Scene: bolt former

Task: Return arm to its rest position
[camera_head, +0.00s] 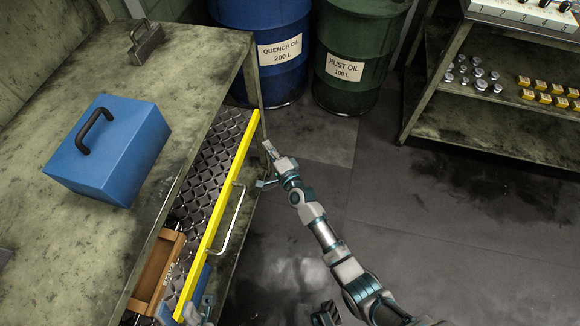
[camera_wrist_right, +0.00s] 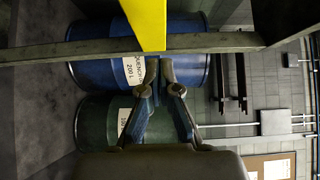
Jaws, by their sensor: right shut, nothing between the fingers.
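My right arm reaches in from the lower right. Its right gripper (camera_head: 266,164) is beside the far end of the yellow drawer edge (camera_head: 217,215), over the floor side. The right gripper is shut and empty. In the wrist view its fingers (camera_wrist_right: 158,80) point toward the yellow edge (camera_wrist_right: 145,15) and a frame bar; I cannot tell whether they touch either.
The drawer stands open, with a silver handle (camera_head: 231,220) and a wooden tray (camera_head: 158,270) inside. A blue toolbox (camera_head: 115,150) sits on the workbench (camera_head: 190,65). Blue (camera_head: 265,85) and green (camera_head: 345,90) drums stand behind. A shelf (camera_head: 450,115) stands right. Floor between is clear.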

